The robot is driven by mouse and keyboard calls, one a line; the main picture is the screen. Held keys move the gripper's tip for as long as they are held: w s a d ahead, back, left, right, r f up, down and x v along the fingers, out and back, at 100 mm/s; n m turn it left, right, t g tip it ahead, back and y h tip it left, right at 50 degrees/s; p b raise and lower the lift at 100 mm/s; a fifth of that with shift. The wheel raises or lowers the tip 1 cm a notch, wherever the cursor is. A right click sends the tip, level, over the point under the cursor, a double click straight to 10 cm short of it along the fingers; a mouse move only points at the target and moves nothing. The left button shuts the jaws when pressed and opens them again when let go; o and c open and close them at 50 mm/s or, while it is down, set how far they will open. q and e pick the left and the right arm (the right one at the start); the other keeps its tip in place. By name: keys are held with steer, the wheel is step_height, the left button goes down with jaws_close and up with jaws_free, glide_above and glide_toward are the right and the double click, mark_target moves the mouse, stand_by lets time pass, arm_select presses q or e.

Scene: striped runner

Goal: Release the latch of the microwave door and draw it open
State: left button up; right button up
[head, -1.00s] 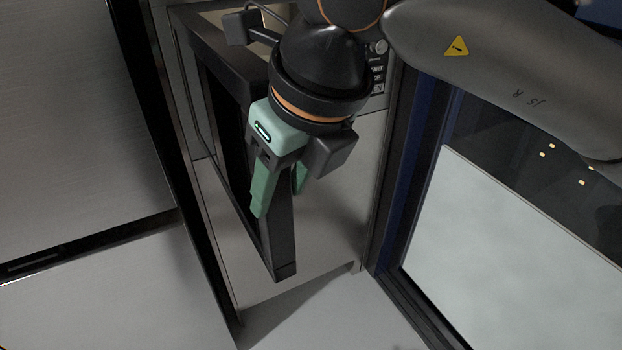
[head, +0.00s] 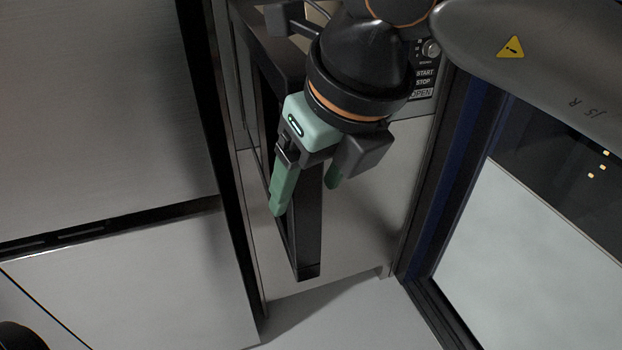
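The microwave door (head: 308,235) is a dark frame that stands swung out from the microwave front, its free lower corner pointing towards me. My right gripper (head: 308,198) is at this door frame, its green fingers apart. One finger shows on the left of the frame's edge bar and the other on the right. I see a gap beside the bar, so the fingers do not look clamped on it. The microwave's control panel (head: 425,75) shows START, STOP and OPEN labels, partly behind my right wrist. The microwave's inside is mostly hidden. My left gripper is out of view.
A brushed metal cabinet front (head: 100,110) stands close on the left of the door. A blue-black framed panel (head: 540,250) stands on the right. A pale cabinet face (head: 365,215) lies below the microwave. A dark shape at the lower left corner is unclear.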

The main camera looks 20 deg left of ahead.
steer(key=v, duration=1.2)
steer(key=shift+r, duration=0.3)
steer(key=shift+s, duration=0.1)
